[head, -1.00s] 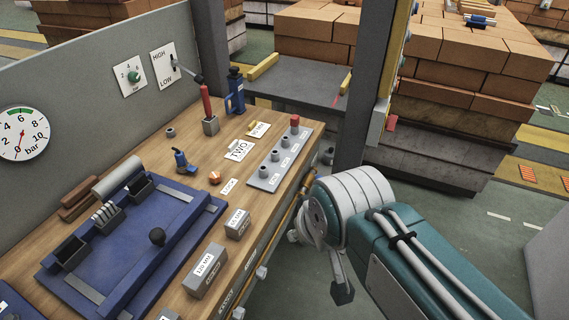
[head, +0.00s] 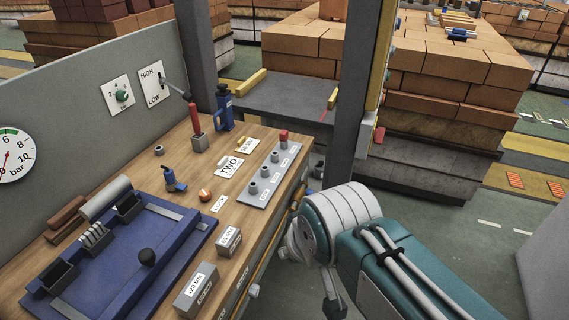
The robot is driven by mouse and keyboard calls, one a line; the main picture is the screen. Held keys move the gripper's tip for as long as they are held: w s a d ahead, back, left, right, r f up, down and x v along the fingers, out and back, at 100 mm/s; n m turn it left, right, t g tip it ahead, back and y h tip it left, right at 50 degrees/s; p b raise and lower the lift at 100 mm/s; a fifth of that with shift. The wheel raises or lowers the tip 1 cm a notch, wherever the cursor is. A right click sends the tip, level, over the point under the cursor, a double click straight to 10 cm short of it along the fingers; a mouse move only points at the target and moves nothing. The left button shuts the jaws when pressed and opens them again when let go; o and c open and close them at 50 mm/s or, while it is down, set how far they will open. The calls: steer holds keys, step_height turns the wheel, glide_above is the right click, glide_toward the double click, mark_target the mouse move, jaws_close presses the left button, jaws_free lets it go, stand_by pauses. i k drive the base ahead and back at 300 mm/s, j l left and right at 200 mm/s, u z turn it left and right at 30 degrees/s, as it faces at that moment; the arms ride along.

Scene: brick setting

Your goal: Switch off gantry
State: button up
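No control labelled for a gantry can be read. A white HIGH/LOW plate (head: 151,84) on the grey panel has a lever (head: 174,86) that starts near HIGH and sticks out to the right. A small dial plate with a green knob (head: 122,96) is left of it. A grey strip (head: 268,178) on the bench carries several grey round pieces and one red piece (head: 283,136) at its far end. A dark upright post with a yellow rail (head: 380,50) stands behind the bench. My gripper (head: 333,301) shows only as a dark part below my arm, right of the bench and touching nothing; its fingers are unclear.
The wooden bench (head: 262,130) holds a blue fixture (head: 115,262), grey blocks (head: 195,290), a red-handled tool (head: 195,120) and a blue bottle-like tool (head: 223,108). A round bar gauge (head: 10,155) is at left. Brick stacks (head: 455,60) stand behind; green floor (head: 450,235) is clear at right.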

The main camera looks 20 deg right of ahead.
mark_target(379, 132)
steer(key=l+z, duration=0.25)
steer(key=l, duration=0.7)
steer(key=l+z, duration=0.25)
steer(key=l, duration=0.75)
steer(key=i+j, duration=0.25)
steer(key=i, duration=0.2)
steer(key=i+j+u, duration=0.15)
steer(key=i+j, duration=0.15)
steer(key=i, duration=0.15)
